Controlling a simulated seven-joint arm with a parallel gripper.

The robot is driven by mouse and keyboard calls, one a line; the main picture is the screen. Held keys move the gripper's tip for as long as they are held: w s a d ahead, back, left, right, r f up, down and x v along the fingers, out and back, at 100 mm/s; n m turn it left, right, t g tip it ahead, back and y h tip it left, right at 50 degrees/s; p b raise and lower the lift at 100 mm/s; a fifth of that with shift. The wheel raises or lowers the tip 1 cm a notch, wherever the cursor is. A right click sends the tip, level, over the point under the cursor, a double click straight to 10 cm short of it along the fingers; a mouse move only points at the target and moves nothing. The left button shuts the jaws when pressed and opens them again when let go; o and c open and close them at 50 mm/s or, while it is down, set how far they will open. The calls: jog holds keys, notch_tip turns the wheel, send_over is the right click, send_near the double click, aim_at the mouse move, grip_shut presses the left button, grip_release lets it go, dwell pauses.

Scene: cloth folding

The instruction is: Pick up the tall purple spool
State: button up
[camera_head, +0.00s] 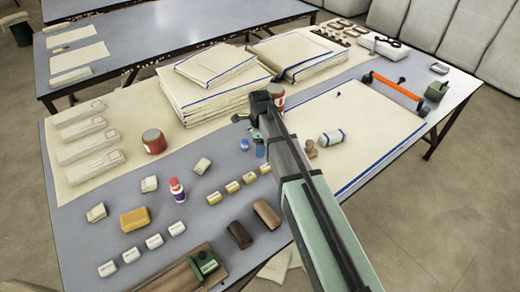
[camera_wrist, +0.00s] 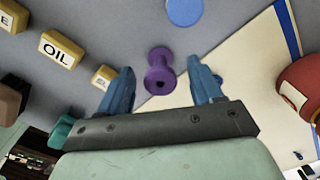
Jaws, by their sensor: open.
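The purple spool (camera_wrist: 160,72) shows in the wrist view, near the middle, with a wide flange at each end and a narrower waist. It lies in the picture between the two blue fingertips of my gripper (camera_wrist: 162,82), with a gap on each side. My gripper is open and holds nothing. I cannot tell how far above or beyond the fingertips the spool is. In the head view my arm crosses the table and I cannot make out the purple spool there; it seems hidden by the arm.
A blue disc (camera_wrist: 184,10) lies beyond the spool. A teal spool-like piece (camera_wrist: 62,130) sits left of my gripper, and yellow labelled blocks (camera_wrist: 57,50) farther left. A red jar (camera_wrist: 304,88) stands at right. Cream cloth stacks (camera_head: 205,85) lie behind my gripper.

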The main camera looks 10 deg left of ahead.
jog(key=shift+f, duration=1.35)
jog(key=shift+c, duration=0.3)
jog(key=c, duration=1)
